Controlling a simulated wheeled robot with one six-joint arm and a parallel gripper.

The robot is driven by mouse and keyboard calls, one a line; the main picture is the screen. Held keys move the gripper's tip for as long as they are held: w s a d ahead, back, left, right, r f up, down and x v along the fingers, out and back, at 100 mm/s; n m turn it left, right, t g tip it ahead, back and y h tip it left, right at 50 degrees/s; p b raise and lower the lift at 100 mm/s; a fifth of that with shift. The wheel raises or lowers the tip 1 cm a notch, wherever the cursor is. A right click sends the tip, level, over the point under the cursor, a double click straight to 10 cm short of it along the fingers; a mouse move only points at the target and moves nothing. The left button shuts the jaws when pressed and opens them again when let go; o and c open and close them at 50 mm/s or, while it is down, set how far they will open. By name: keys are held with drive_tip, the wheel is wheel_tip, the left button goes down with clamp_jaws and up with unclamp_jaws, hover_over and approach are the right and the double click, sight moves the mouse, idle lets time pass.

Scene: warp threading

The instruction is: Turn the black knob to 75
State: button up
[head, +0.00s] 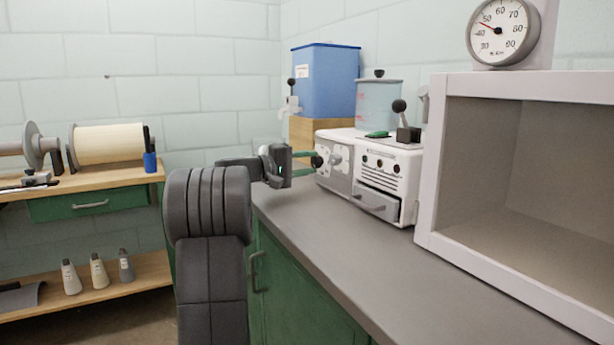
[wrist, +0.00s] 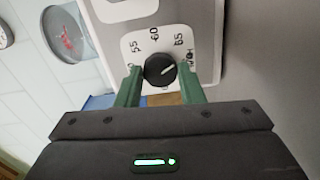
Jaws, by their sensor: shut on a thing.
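The black knob (wrist: 160,70) sits on a white dial plate on the side of a white machine (head: 390,160). In the wrist view the dial reads 60 near the top and 65 to its right; other marks are partly hidden by my fingers. The knob's white pointer line points right and slightly up, below the 65. My gripper (wrist: 160,80) has its two green fingers on either side of the knob, shut on it. In the head view my gripper (head: 303,160) reaches the machine's left face, and the knob (head: 317,161) is a small dark shape at the fingertips.
A round gauge (head: 498,30) stands on the white open box (head: 431,160) at right, its needle between 40 and 50. A blue container (head: 326,80) and a clear tank (head: 378,103) stand behind. The grey counter (head: 300,230) is clear in front.

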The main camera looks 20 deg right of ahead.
drive_tip(key=m, duration=0.1)
drive_tip(key=m+b, duration=0.1)
drive_tip(key=m, duration=0.1)
drive_tip(key=shift+f+m+b, duration=0.2)
drive_tip(key=shift+m+b, duration=0.1)
drive_tip(key=shift+m, duration=1.5)
drive_tip(key=o, duration=1)
drive_tip(key=shift+r, duration=0.1)
drive_tip(key=shift+a, duration=0.1)
drive_tip(key=a+p, duration=0.1)
drive_tip(key=a, duration=0.3)
drive_tip(key=s+a+p, duration=0.1)
drive_tip(key=a, duration=0.4)
drive_tip(key=s+a+p, duration=0.1)
drive_tip(key=a, duration=0.3)
drive_tip(key=shift+a, duration=0.3)
